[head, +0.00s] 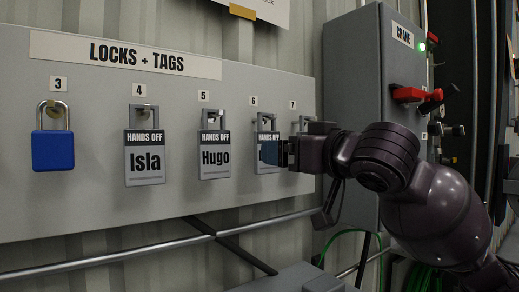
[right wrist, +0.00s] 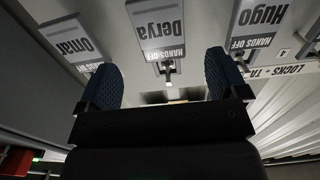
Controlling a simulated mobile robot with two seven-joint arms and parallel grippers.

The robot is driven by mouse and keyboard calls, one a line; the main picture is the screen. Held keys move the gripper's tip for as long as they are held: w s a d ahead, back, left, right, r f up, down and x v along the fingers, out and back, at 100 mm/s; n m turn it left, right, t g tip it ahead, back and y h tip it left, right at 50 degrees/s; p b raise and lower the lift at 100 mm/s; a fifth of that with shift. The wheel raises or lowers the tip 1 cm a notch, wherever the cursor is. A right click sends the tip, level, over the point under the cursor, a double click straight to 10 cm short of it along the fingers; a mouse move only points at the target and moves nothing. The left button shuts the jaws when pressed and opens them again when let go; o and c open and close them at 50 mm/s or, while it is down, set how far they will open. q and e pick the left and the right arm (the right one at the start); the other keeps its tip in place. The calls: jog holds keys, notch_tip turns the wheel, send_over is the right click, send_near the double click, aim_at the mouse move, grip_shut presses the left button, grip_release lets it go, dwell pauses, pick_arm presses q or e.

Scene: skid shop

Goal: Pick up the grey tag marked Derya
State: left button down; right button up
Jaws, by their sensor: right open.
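The grey Derya tag (right wrist: 160,22) hangs on a hook on the grey board. In the right wrist view it appears upside down and centred beyond my fingers. In the head view, the tag under number 6 (head: 265,171) is partly covered by my right gripper, and its name is hidden there. My right gripper (head: 274,152) is at the front of that tag. In the right wrist view, its two blue-padded fingers (right wrist: 163,75) are spread wide with nothing held between them. I cannot tell whether they touch the tag. My left gripper is not in view.
The Hugo tag (head: 214,157) and Isla tag (head: 145,160) hang to the left, then a blue padlock (head: 53,149). An Omar tag (right wrist: 72,42) hangs on Derya's other side. A grey crane box (head: 350,75) with red handles stands right. A rail (head: 100,258) runs below the board.

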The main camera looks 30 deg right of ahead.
jog(key=w+a, duration=0.1)
jog(key=w, duration=0.8)
jog(key=shift+a+r, duration=0.15)
jog(key=shift+r, duration=0.2)
jog(key=shift+c, duration=0.3)
jog(key=c, duration=0.9)
jog(key=shift+c, duration=0.2)
jog(key=shift+r, duration=0.1)
